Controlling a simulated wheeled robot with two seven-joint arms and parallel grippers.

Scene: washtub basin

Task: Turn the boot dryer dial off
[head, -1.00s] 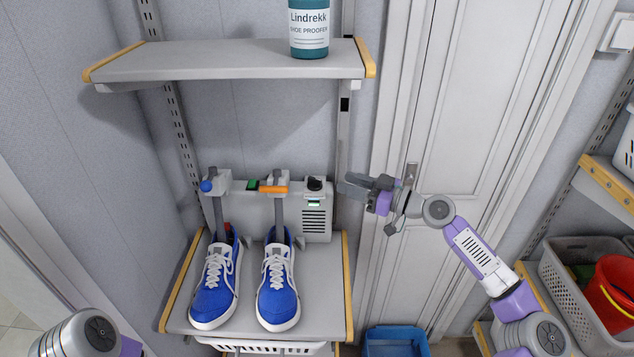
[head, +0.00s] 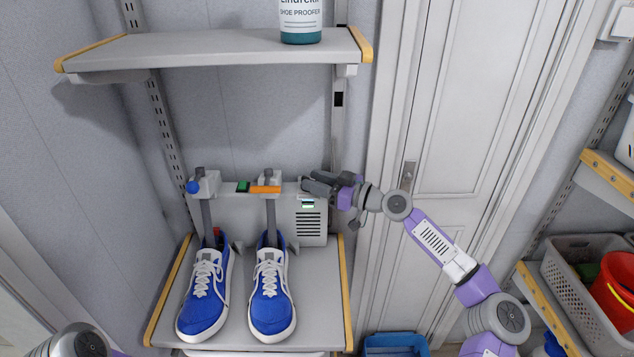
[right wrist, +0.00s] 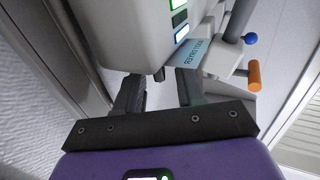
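The boot dryer (head: 238,215) is a light grey box at the back of the lower shelf, with a vent grille and a small lit display (head: 307,203) at its right end. My right gripper (head: 312,184) is at the top right of the dryer, and its fingers cover the dial in the head view. In the right wrist view the two fingers are apart (right wrist: 160,90), close to the dryer body (right wrist: 125,35). A small dark part, seemingly the dial (right wrist: 159,75), shows between them; contact cannot be told. My left gripper is out of view.
Blue shoes (head: 203,300) stand in front of the dryer. An orange handle (head: 265,189), a blue knob (head: 193,187) and a green switch (head: 243,186) are left of the gripper. An upper shelf (head: 210,52) holds a bottle (head: 301,20). A door (head: 440,110) is at right.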

